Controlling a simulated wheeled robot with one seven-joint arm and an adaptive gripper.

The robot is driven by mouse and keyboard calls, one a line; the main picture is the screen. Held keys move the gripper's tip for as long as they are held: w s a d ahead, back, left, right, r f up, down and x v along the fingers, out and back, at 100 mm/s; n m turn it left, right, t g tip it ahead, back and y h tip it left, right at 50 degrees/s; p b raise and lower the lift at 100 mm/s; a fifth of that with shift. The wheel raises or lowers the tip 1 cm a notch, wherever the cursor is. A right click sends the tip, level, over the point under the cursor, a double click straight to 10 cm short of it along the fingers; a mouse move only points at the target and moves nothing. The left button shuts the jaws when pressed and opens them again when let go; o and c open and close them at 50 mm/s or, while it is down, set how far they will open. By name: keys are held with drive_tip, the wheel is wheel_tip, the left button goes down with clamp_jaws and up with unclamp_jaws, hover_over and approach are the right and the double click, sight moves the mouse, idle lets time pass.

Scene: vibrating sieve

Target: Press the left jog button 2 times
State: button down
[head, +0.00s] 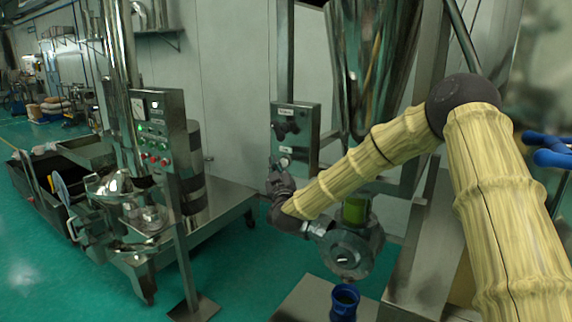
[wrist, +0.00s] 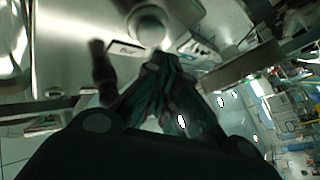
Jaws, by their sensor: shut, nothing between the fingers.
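A grey control box (head: 312,122) stands on a post in the middle of the head view, with dark knobs (head: 281,131) in its upper part and small round controls low on its face. My gripper (head: 279,168) is shut and empty at the box's lower left, partly covering the low controls. In the wrist view the closed fingertips (wrist: 158,60) are just below a round pale button (wrist: 150,29); I cannot tell whether they touch. A dark knob (wrist: 103,68) stands left of the fingers. I cannot read which control is the left jog button.
Another panel (head: 157,135) with a gauge and green and red buttons stands at the left. A steel hopper (head: 372,60) hangs right of the box, behind my arm. A blue container (head: 344,301) is below. Green floor (head: 50,270) is open at lower left.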

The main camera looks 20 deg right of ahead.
drive_tip(key=s+a, duration=0.1)
drive_tip(key=a, duration=0.1)
drive_tip(key=s+a, duration=0.2)
drive_tip(key=shift+b, duration=0.35)
idle(0.4)
drive_tip(key=shift+d, duration=0.1)
idle(0.4)
